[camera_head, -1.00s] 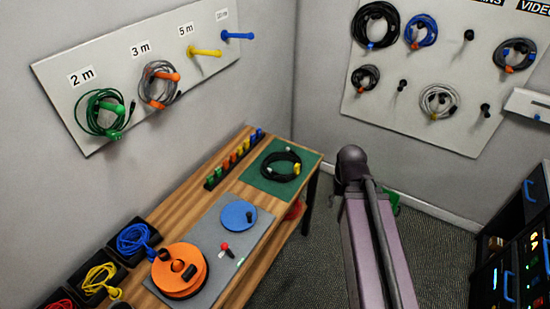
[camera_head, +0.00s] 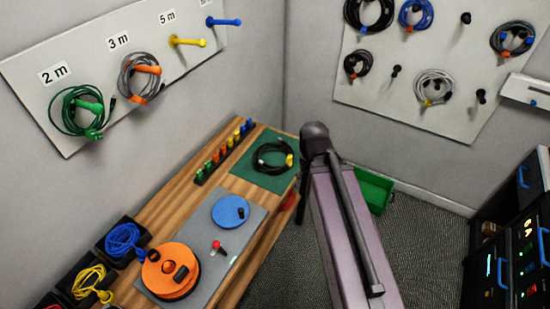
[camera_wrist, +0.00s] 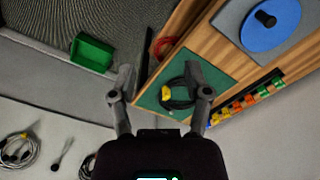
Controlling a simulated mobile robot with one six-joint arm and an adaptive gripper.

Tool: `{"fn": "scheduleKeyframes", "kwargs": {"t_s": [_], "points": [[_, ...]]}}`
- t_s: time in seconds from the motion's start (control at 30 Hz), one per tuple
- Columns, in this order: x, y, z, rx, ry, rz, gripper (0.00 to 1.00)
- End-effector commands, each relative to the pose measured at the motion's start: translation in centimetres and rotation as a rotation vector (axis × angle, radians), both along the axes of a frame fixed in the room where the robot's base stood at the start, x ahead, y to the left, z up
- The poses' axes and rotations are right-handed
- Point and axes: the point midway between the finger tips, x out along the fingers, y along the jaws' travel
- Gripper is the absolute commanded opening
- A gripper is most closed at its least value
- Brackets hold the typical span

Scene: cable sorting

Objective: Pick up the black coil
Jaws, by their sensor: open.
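The black coil (camera_head: 258,160) lies flat on a green mat (camera_head: 249,179) at the far end of the wooden bench, with a yellow connector on its right side. In the wrist view the black coil (camera_wrist: 180,104) shows on the mat (camera_wrist: 148,99), its yellow part towards the left. My gripper (camera_wrist: 158,69) is open and empty. Its fingers are spread in the wrist view, the right one overlapping the coil's right edge in the picture. The coil appears beyond the fingers, apart from them. In the head view my arm stands right of the mat and the gripper is hidden.
An orange reel (camera_head: 168,272) and a blue disc (camera_head: 230,211) sit on a grey mat nearer me. A row of coloured connectors (camera_head: 222,153) stands left of the green mat. A green bin (camera_head: 373,188) is on the floor. Coils hang on both wall boards.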

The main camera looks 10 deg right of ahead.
Motion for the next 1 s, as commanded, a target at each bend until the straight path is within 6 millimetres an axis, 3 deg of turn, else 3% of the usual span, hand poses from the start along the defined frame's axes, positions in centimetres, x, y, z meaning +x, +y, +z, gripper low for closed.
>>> {"fn": "scheduleKeyframes", "kwargs": {"t_s": [0.17, 0.27, 0.47, 0.8, 1.0], "points": [[1.5, 0.0, -0.6, 0.0, 0.0, -0.024, 0.68], [3.6, 0.4, -1.3, 0.0, 0.0, -0.06, 0.68], [10.5, 0.5, -3.5, 0.0, 0.0, -0.198, 0.68], [24.1, 0.6, -7.6, 0.001, -0.001, -0.502, 0.68], [28.4, 0.7, -8.7, 0.001, -0.001, -0.615, 0.68]]}}
